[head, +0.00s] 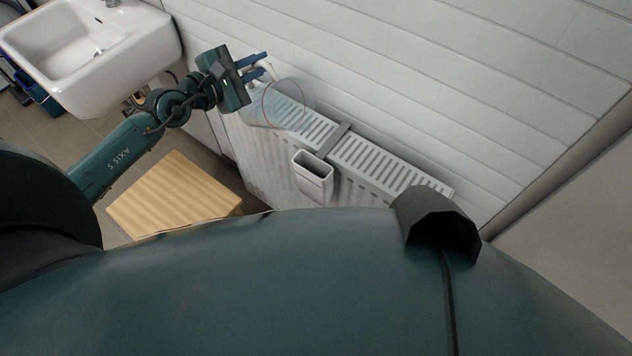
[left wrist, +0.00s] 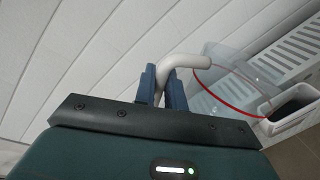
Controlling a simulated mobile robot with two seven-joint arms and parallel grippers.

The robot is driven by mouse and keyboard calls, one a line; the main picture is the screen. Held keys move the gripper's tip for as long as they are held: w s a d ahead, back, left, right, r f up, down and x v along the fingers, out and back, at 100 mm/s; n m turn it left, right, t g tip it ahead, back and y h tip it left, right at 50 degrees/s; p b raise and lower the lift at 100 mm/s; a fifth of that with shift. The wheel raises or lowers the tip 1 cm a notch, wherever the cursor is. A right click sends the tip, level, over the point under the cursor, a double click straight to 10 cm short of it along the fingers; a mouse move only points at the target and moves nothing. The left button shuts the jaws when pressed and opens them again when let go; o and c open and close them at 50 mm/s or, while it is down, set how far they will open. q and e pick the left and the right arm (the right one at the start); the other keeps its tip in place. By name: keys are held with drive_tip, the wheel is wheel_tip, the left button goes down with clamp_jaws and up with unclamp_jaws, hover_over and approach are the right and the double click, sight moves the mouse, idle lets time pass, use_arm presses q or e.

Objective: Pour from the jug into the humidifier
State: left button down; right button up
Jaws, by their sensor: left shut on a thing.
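The jug (head: 288,104) is clear, with a white handle and a thin red line. My left gripper (head: 260,66) is shut on its handle and holds it over the left part of the radiator. In the left wrist view the handle sits between the blue fingers (left wrist: 164,86), and the jug's clear body (left wrist: 222,88) is to their right. The humidifier (head: 314,179) is a white, open-topped box hanging on the radiator's front. It also shows in the left wrist view (left wrist: 294,124), partly behind the jug. I cannot tell how much liquid the jug holds. My right gripper is out of view.
The white radiator (head: 385,160) runs along the panelled wall (head: 420,70), with a strap over its top by the humidifier. A white sink (head: 120,60) is at the upper left. A wooden-topped piece (head: 175,195) stands on the floor left of the radiator.

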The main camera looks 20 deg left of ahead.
use_arm(q)
drive_tip(key=shift+d+r, duration=0.1)
drive_tip(key=shift+d, duration=0.05)
drive_tip(key=shift+s+d+m, duration=0.15)
drive_tip(key=shift+d+m, duration=0.15)
drive_tip(key=shift+m, duration=0.1)
drive_tip(key=shift+s+d, duration=0.1)
drive_tip(key=shift+d, duration=0.1)
idle(0.7)
wheel_tip(320, 180, up, 3)
drive_tip(key=n+h, duration=0.1)
drive_tip(key=n, duration=0.4)
wheel_tip(320, 180, up, 3)
drive_tip(key=n+h, duration=0.1)
drive_tip(key=n, duration=0.5)
drive_tip(key=shift+t, duration=0.4)
